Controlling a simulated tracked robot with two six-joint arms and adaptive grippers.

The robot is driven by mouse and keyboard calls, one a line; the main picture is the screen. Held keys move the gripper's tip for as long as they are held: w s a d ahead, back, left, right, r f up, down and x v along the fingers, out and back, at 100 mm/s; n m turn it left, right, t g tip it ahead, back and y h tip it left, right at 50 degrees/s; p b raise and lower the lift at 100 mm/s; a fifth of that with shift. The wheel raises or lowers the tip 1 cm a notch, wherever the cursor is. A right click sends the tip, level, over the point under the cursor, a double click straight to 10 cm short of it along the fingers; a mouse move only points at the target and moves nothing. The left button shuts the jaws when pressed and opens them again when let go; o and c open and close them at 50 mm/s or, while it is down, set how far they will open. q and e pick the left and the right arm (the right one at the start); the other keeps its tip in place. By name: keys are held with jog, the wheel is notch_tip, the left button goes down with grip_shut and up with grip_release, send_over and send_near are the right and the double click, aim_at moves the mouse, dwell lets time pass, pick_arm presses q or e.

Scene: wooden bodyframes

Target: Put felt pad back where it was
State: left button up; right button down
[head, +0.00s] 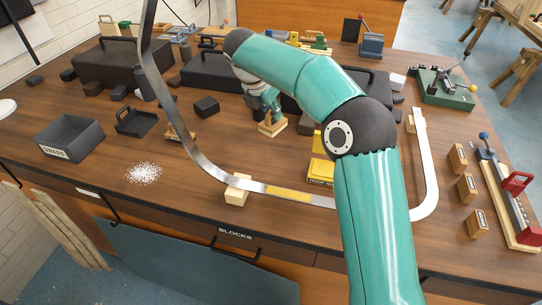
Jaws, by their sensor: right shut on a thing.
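My right gripper (268,108) is small in the head view, near the middle of the bench, with my teal arm reaching over the bench to it. Its fingers point down and are shut on a pale wooden block (272,128) at their tips. I cannot tell whether the block rests on the bench. I cannot make out a separate felt pad; the gripper and arm hide part of that area. My left gripper is not in view.
A long bent metal strip (180,125) crosses the bench, its lower run by a wooden block (237,190). A yellow box (321,172) is partly behind my arm. A dark open bin (70,139) and white granules (143,173) are at left. Wooden blocks (467,188) and a red-handled clamp (515,187) are at right.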

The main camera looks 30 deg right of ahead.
notch_tip(320, 180, down, 15)
jog(key=shift+s+r, duration=0.1)
dwell(0.4)
jog(key=c, duration=1.2)
grip_release()
jog(key=v, duration=1.2)
jog(key=shift+d, duration=0.1)
